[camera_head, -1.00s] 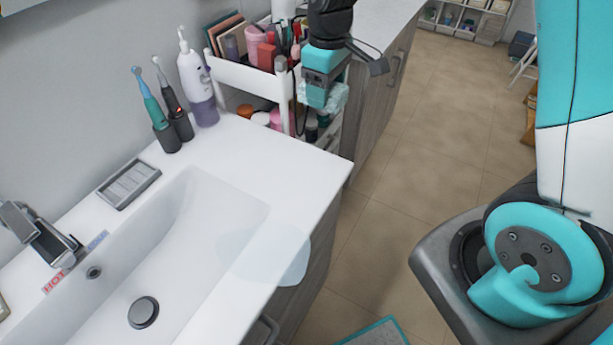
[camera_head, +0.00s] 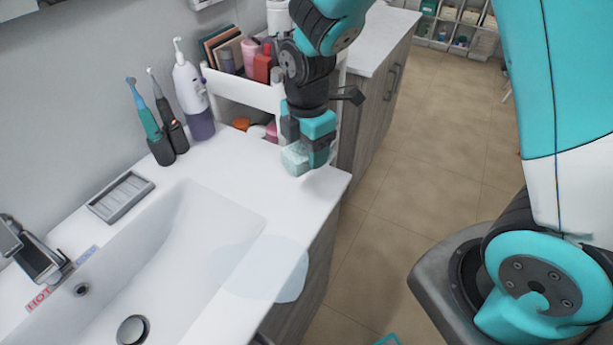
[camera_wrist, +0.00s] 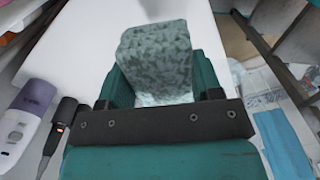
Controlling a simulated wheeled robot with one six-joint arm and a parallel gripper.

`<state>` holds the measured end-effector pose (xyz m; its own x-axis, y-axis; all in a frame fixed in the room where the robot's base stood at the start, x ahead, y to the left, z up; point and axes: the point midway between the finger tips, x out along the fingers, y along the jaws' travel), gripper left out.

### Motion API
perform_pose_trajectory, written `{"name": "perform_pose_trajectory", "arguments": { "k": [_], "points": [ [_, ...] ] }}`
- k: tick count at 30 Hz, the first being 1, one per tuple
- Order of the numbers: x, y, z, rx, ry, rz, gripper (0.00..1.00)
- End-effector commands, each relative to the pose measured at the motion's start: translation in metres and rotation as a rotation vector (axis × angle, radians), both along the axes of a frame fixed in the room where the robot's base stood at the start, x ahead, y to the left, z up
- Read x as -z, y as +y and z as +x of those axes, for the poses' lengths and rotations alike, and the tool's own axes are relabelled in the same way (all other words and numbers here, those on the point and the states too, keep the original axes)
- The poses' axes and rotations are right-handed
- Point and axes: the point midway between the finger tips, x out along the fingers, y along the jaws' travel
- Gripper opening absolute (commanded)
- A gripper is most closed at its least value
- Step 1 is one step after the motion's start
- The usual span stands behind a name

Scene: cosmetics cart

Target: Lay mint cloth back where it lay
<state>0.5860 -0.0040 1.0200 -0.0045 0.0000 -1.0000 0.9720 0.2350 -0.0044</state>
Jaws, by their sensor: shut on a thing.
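The mint cloth (camera_head: 296,158) is a pale, speckled, bunched piece of fabric. My gripper (camera_head: 311,154) is shut on it and points down over the far right corner of the white sink counter (camera_head: 245,150). In the wrist view the mint cloth (camera_wrist: 157,55) bulges out between the teal fingers and hides their tips. The cloth is at or just above the counter top; I cannot tell whether it touches.
A white cart (camera_head: 245,90) with cosmetics stands behind my gripper. Two toothbrushes in dark holders (camera_head: 160,150) and a white-purple bottle (camera_head: 192,95) stand at the wall. The counter between basin and gripper is clear.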

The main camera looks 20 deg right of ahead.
Motion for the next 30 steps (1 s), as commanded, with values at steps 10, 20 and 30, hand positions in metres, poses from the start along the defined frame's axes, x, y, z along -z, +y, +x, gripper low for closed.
{"name": "perform_pose_trajectory", "arguments": {
  "k": [10, 20, 30],
  "points": [
    [0.051, 0.0, 0.0, 0.001, 0.002, 0.0, 0.4],
    [0.086, 0.0, 0.0, 0.002, -0.001, 0.0, 0.4],
    [0.089, 0.0, 0.0, 0.002, -0.001, 0.0, 0.64]
  ]
}}
